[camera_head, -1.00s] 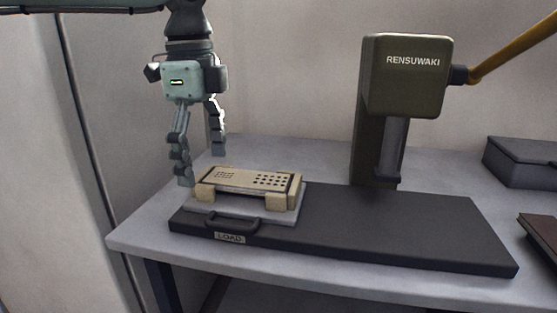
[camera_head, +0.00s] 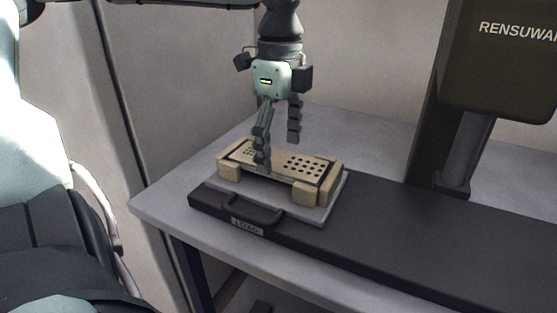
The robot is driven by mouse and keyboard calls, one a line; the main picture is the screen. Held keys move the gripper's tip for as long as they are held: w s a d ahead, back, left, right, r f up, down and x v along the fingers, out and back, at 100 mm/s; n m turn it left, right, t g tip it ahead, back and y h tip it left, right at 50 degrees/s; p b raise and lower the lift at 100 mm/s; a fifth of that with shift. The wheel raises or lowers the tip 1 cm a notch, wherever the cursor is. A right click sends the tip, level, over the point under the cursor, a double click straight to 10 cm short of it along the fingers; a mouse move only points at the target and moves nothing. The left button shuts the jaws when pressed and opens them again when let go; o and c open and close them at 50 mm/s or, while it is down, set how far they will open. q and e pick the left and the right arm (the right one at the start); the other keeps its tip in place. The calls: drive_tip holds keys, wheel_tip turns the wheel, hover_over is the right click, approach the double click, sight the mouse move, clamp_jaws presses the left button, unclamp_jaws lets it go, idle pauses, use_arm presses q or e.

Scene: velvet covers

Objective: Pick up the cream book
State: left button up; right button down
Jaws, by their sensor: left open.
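No plain cream book shows. A cream perforated panel (camera_head: 305,164) lies level between cream end blocks (camera_head: 306,193), on a light grey plate (camera_head: 322,212) at the loading end of a dark slide. My left gripper (camera_head: 278,152) points down over the panel, its fingers apart and nothing seen between them. The near finger covers part of the panel's left half. The far finger hangs behind the panel. I cannot tell whether either finger touches it. My right gripper is not in view.
The black slide (camera_head: 400,232) has a front handle (camera_head: 252,214) and a LOAD label (camera_head: 247,228). A dark RENSUWAKI press (camera_head: 500,60) stands at right. The grey table (camera_head: 158,202) has a free strip at left, by the wall.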

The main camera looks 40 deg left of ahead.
use_arm(q)
drive_tip(key=shift+f, duration=0.55)
drive_tip(key=c, duration=1.3)
drive_tip(key=shift+r, duration=0.1)
drive_tip(key=shift+c, duration=0.2)
